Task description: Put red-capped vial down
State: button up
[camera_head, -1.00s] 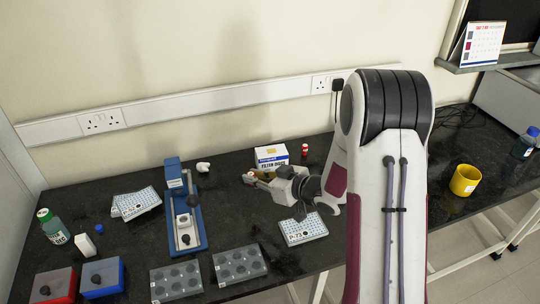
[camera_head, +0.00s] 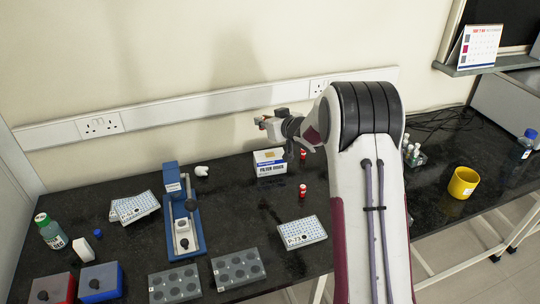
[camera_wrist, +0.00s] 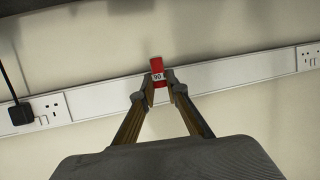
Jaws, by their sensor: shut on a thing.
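My gripper (camera_head: 262,121) is raised above the back of the bench, in front of the wall. In the wrist view the fingertips (camera_wrist: 159,88) are shut on a red-capped vial (camera_wrist: 156,68) with a white label reading "90". The vial looks close to upright, tilted slightly, with the wall strip behind it. In the head view the held vial is too small to make out clearly. Two other red vials stand on the bench: one (camera_head: 303,191) in the open middle and one (camera_head: 303,155) beside the filter box.
A filter box (camera_head: 270,162) stands at the back. A well plate (camera_head: 301,232) lies near the front edge. A blue device (camera_head: 185,215) stands left of centre. A rack with vials (camera_head: 414,154) and a yellow cup (camera_head: 463,182) are at right. Bare bench lies around the middle vial.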

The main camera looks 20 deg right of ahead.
jog(key=shift+w+d+f+m+h, duration=0.2)
jog(key=shift+d+m+h, duration=0.1)
jog(key=shift+d+h, duration=0.25)
send_over(268, 155)
jog(key=shift+a+f, duration=0.1)
jog(key=shift+f, duration=3)
jog(key=shift+f, duration=1.85)
jog(key=shift+f, duration=0.1)
